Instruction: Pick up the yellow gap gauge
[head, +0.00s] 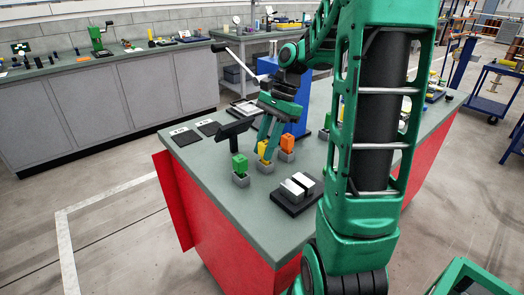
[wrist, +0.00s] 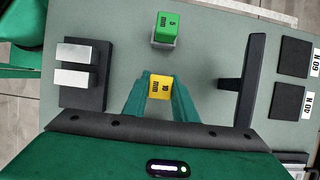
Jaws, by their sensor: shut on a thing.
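The yellow gap gauge (wrist: 160,87) is a small block with a dark "mm" marking, held between the two green fingers of my gripper (wrist: 159,80) in the wrist view. In the head view my gripper (head: 266,138) reaches down over the grey bench top, and the yellow gauge (head: 263,149) shows partly behind its fingers. A grey holder (head: 263,167) is directly below the gauge. I cannot tell whether the gauge still touches the holder. The fingers hide its sides.
A green gauge (head: 240,162) marked 5 mm and an orange gauge (head: 287,142) stand in grey holders on either side. A dark T-shaped piece (head: 234,130) rises close by. A black block with silver bars (head: 297,187) lies in front. Two dark pads (head: 184,136) lie at the left edge.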

